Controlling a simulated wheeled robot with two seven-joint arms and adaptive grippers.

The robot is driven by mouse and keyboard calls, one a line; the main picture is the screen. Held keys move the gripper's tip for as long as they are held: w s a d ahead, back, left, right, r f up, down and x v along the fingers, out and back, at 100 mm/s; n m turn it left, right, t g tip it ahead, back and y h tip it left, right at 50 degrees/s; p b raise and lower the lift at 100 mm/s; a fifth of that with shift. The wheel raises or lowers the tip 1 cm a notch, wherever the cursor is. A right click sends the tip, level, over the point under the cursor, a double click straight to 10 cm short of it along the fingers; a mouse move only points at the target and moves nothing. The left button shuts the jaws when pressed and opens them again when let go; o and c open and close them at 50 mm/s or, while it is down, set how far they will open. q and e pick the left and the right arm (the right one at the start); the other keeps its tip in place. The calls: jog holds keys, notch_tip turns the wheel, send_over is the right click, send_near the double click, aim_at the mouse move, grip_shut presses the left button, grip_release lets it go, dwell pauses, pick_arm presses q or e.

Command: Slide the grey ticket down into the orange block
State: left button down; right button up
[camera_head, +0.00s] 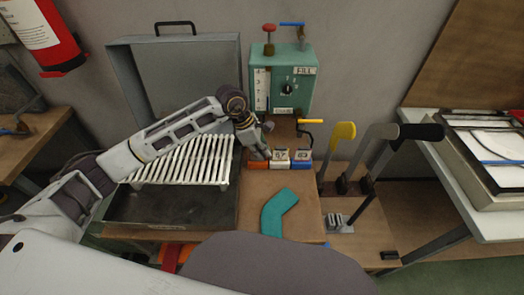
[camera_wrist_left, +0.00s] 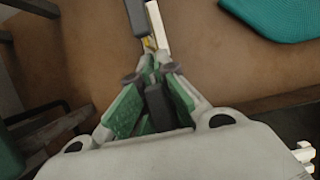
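The orange block (camera_head: 257,165) stands at the left end of a short row of blocks on the wooden table. My left gripper (camera_head: 262,152) is right over it, pointing down, and covers its top. In the left wrist view the green-lined fingers of my left gripper (camera_wrist_left: 151,57) come close together at the tips, beside a small orange-yellow patch (camera_wrist_left: 149,43). I cannot make out a grey ticket between the tips or in the orange block. My right gripper is not in view.
A white-faced block (camera_head: 280,160) and a blue-based block (camera_head: 302,160) stand to the right. A teal sock form (camera_head: 277,213) lies in front. The white slatted rack (camera_head: 190,160) is left; levers (camera_head: 342,150) and a small grey rack (camera_head: 337,222) are right.

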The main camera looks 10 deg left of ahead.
pick_arm(q)
jog(key=shift+f+b, duration=0.65)
jog(key=shift+f, duration=0.15)
jog(key=c, duration=1.6)
grip_release()
jog(key=shift+o, duration=0.2)
jog(key=shift+r, duration=0.1)
jog(key=w+v, duration=0.1)
jog(key=v, duration=1)
jog(key=shift+s+r, duration=0.4)
jog(key=shift+s, duration=0.1)
jog(key=shift+a, duration=0.1)
